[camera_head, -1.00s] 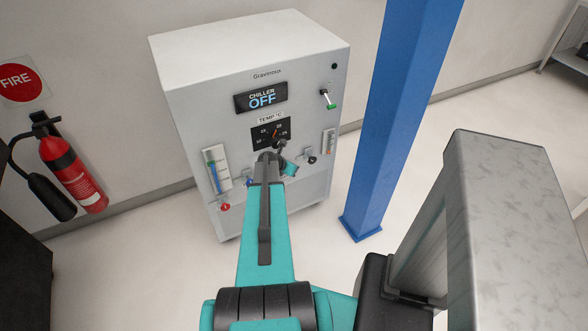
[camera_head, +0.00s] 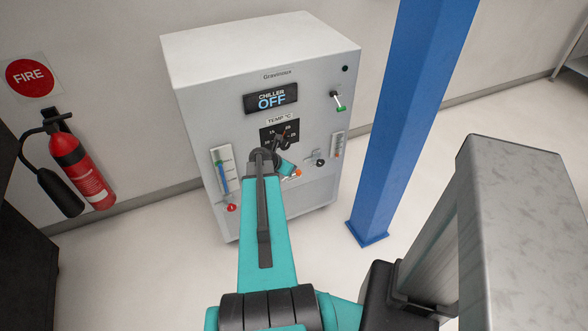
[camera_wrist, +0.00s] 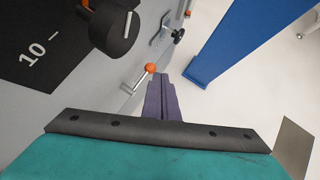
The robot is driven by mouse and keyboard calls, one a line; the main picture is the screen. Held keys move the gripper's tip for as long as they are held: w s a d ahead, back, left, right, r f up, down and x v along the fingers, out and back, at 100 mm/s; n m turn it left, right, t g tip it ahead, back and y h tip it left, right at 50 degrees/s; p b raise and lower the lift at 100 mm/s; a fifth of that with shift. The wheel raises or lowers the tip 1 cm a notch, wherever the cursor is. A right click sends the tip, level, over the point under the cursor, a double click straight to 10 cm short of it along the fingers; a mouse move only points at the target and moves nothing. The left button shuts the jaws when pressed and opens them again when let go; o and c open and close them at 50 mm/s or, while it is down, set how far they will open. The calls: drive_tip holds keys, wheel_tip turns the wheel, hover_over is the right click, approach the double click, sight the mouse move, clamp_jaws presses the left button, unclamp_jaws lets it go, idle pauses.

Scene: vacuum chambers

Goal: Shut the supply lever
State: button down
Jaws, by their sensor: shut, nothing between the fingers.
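The chiller (camera_head: 190,75) is a white cabinet whose display (camera_head: 271,98) reads "CHILLER OFF". A metal lever with an orange ball tip shows in the wrist view (camera_wrist: 150,68); its rod runs down-left along the panel. The orange tip shows in the head view (camera_head: 297,174) beside my teal wrist. I cannot read a label naming it supply. My gripper (camera_wrist: 161,80) is shut and empty, its dark fingertips just right of the orange ball; contact cannot be told. In the head view my arm hides the fingers and part of the lower panel.
A black-knobbed valve (camera_wrist: 178,36) sits beyond the lever. The black temperature dial knob (camera_wrist: 115,28) juts out at upper left. A blue column (camera_head: 410,120) stands right; a fire extinguisher (camera_head: 80,170) hangs left.

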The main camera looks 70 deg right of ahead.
drive_tip(key=shift+v, duration=0.9)
